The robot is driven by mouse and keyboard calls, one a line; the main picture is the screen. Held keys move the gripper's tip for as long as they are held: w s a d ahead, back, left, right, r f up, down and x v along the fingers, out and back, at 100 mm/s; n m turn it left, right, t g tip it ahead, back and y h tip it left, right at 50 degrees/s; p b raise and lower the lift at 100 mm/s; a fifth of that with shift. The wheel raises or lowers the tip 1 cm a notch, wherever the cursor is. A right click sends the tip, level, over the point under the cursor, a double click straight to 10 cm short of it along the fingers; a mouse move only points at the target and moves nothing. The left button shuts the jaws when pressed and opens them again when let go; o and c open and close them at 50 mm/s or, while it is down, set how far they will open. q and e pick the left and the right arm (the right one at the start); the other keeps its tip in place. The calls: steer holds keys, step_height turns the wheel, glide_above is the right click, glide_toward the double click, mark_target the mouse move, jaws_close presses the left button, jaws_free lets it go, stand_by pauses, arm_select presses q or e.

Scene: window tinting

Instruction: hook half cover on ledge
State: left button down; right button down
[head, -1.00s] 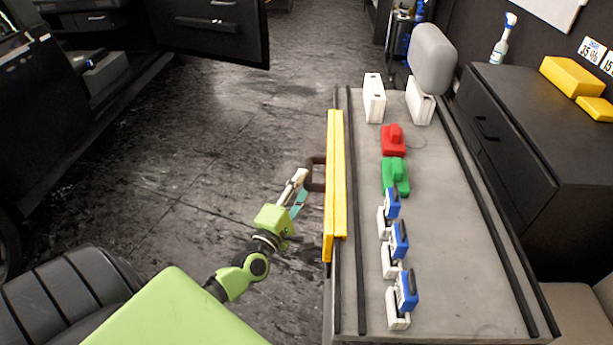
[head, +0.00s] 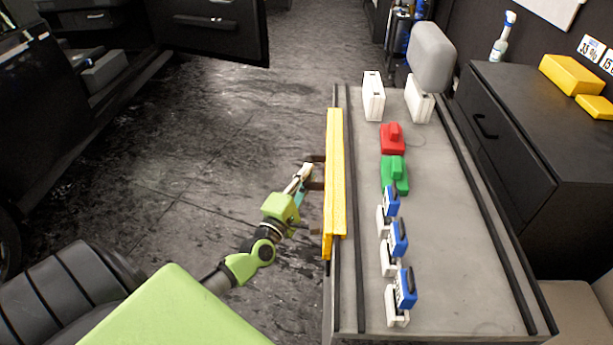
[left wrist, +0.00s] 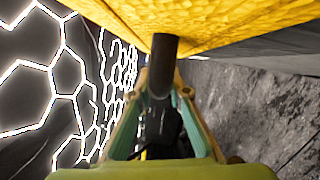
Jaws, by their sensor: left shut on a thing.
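The half cover is a long yellow panel (head: 335,190) along the left edge of the grey table in the head view. It has a dark handle on its left side. My left gripper (head: 305,175) is at that handle, left of the table edge. In the left wrist view the yellow underside (left wrist: 215,22) spans the top, and the dark handle (left wrist: 163,65) sits between the fingers, which are shut on it. Whether the cover rests on the edge or hangs just clear of it, I cannot tell. My right gripper is not in view.
The table (head: 445,230) carries several blue-and-white tools (head: 398,237), a green block (head: 395,175), a red block (head: 392,138) and white cases (head: 373,95). A black cabinet (head: 530,150) stands to the right. Open floor (head: 220,140) lies left of the table.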

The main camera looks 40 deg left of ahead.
arm_select(q)
steer(key=shift+r+p, duration=0.6)
steer(key=shift+r, duration=0.15)
steer(key=shift+r+p, duration=0.7)
steer(key=s+a+b, duration=0.2)
steer(key=s+a, duration=0.2)
steer(key=a, duration=0.3)
steer(key=shift+b, duration=0.35)
steer(key=shift+r, duration=0.1)
